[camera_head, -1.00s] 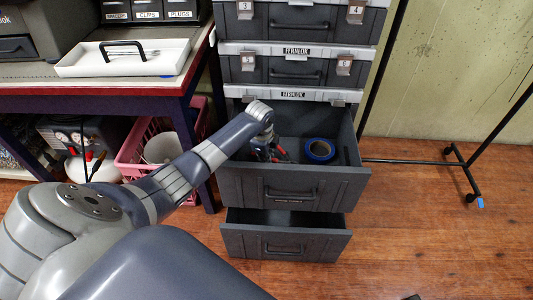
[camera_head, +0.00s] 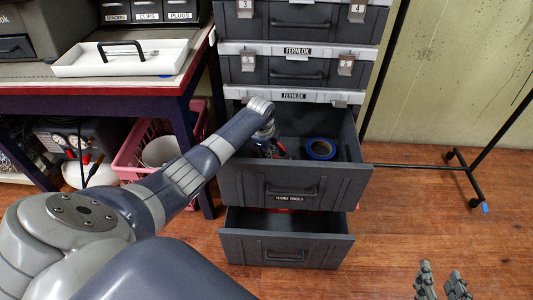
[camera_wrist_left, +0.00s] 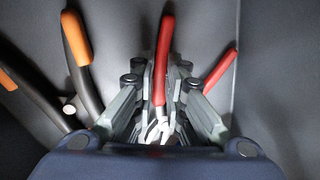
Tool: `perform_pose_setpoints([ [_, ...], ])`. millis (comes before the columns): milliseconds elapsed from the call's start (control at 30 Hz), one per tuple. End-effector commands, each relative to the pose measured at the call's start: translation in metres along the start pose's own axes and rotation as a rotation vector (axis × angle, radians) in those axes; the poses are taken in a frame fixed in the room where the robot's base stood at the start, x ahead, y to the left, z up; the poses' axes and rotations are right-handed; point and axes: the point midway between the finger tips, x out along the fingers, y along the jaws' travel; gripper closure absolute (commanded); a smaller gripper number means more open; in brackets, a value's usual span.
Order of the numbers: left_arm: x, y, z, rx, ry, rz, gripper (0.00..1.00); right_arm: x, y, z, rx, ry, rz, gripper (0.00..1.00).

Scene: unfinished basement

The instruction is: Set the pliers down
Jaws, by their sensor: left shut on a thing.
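My left gripper (camera_head: 268,143) is down inside the open upper drawer (camera_head: 290,187). In the left wrist view its fingers (camera_wrist_left: 158,115) are shut on red-handled pliers (camera_wrist_left: 165,50), with the metal part between them. A second red handle (camera_wrist_left: 222,68) shows to the right, partly behind a finger; I cannot tell whether it belongs to the same pliers. An orange-and-black handled tool (camera_wrist_left: 80,60) lies to the left. Whether the held pliers touch the drawer floor is unclear. My right gripper (camera_head: 442,283) is at the lower right, fingers apart and empty.
A blue tape roll (camera_head: 320,149) lies in the upper drawer, right of my left gripper. A lower drawer (camera_head: 287,246) is also open. The workbench (camera_head: 110,88) with a white tray (camera_head: 75,67) stands left. A black rack (camera_head: 465,180) stands right; floor before it is clear.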

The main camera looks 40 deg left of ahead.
Motion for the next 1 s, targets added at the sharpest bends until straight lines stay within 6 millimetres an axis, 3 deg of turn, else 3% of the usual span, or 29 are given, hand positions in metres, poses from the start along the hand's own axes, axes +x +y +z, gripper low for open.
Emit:
perform_pose_setpoints([
  [400, 0.0064, 0.0050, -0.0001, 0.000, -0.001, 0.010, 1.00, 0.0009, -0.0005, -0.0036, 0.000, 0.020, -0.001, 0.60],
  [433, 0.0063, 0.0054, -0.0001, 0.001, -0.001, 0.011, 0.81, 0.0008, -0.0005, -0.0044, 0.000, 0.022, -0.001, 0.60],
  [500, 0.0062, 0.0053, 0.0000, 0.001, -0.001, 0.011, 0.68, 0.0008, -0.0006, -0.0041, 0.000, 0.021, -0.001, 0.60],
  [1000, -0.0012, 0.0027, 0.0001, 0.001, -0.001, 0.006, 0.68, -0.0011, 0.0003, 0.0026, 0.000, -0.019, 0.000, 0.60],
])
